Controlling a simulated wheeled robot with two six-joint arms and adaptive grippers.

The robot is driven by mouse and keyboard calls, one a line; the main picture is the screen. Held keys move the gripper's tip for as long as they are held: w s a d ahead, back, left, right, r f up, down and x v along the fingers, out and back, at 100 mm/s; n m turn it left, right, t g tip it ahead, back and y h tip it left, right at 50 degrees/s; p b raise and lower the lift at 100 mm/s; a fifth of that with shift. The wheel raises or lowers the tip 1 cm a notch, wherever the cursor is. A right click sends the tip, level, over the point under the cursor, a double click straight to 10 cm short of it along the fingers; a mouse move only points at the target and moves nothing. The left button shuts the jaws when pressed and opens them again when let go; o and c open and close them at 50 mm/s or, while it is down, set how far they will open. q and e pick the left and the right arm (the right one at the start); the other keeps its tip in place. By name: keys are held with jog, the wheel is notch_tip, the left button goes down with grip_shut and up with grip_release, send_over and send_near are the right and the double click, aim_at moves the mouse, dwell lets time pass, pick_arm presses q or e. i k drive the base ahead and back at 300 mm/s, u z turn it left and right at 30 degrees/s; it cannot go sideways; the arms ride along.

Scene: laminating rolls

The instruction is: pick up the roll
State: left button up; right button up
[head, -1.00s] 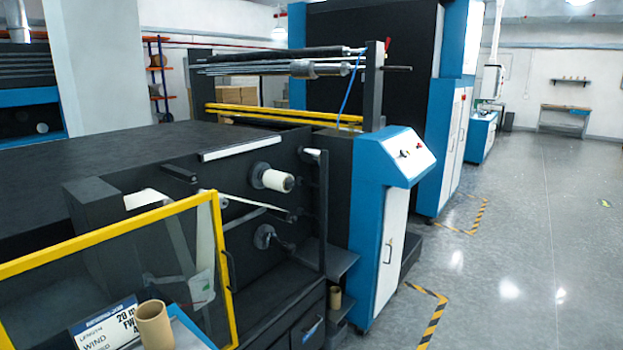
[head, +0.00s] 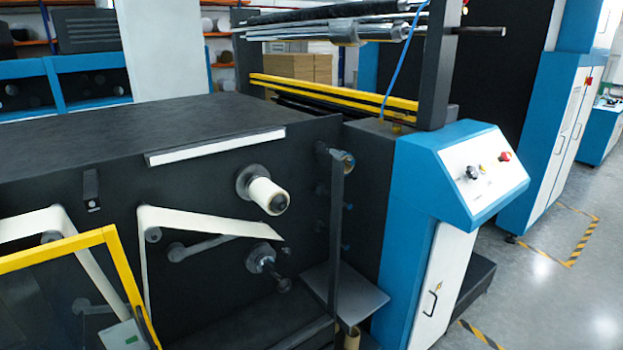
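A white roll (head: 267,195) sits on the upper spindle of the dark laminating machine's side face, its end facing outward. Below it, a second spindle (head: 263,258) with a round flange is bare. A white web (head: 200,222) runs from a roller at the left toward that lower spindle. A brown cardboard core (head: 352,338) stands low beside the machine, partly cut off by the bottom edge. Neither of my grippers shows.
The blue control console (head: 455,170) stands right of the rolls. A yellow-framed guard (head: 75,245) is at lower left. A grey shelf plate (head: 345,292) juts out below the spindles. Open grey floor (head: 560,310) with striped markings lies to the right.

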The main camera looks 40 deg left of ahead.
aim_at(262, 191)
jog(key=i, duration=1)
jog(key=u, duration=3.25)
jog(key=i, duration=0.5)
jog(key=u, duration=0.05)
